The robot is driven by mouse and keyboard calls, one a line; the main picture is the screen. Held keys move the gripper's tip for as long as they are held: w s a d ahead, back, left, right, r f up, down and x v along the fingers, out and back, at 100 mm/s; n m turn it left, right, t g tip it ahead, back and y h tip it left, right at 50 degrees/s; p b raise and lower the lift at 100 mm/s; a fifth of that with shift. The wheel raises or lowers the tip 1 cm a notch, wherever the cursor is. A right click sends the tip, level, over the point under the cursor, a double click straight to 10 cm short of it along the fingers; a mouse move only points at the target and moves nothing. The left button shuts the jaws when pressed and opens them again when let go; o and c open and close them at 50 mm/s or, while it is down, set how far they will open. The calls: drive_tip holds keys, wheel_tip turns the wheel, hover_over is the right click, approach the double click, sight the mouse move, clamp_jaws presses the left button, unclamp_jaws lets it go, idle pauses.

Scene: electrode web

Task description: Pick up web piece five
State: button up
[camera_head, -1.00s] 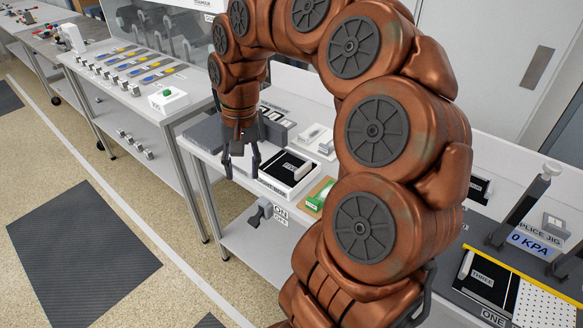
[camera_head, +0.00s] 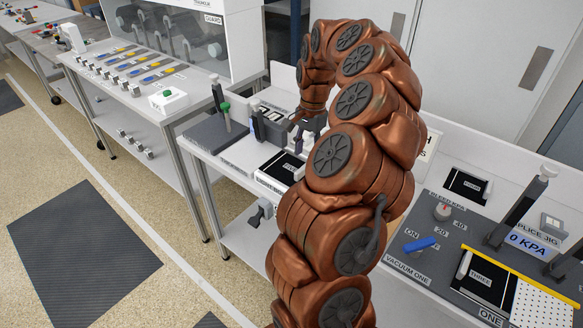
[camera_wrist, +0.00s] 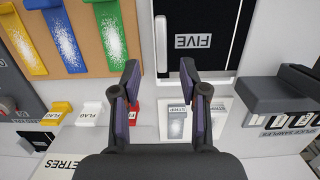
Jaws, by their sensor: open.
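Web piece five is a black sheet with a white label reading FIVE (camera_wrist: 195,41). It lies in a white tray in the upper middle of the wrist view, and its upper part is cut off. A black sheet (camera_head: 284,164) in a white tray shows left of my arm in the head view; its label is too small to read. My gripper (camera_wrist: 160,68) is open and empty in the wrist view.
A grey block (camera_wrist: 278,95) and a SAMPLES holder stand right. The VACUUM ONE panel (camera_head: 408,262) and splice jig (camera_head: 520,208) stand right in the head view.

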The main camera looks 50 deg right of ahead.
sight(303, 167)
drive_tip(key=shift+a+f+p, duration=0.2)
drive_tip(key=shift+f+p, duration=0.2)
drive_tip(key=shift+f, duration=0.55)
drive_tip(key=shift+a+f+p, duration=0.25)
drive_tip(key=shift+f+p, duration=0.15)
drive_tip(key=shift+f, duration=0.6)
drive_tip(key=shift+a+f+p, duration=0.2)
drive_tip(key=shift+f+p, duration=0.2)
drive_tip(key=shift+f, duration=0.55)
clamp_jaws()
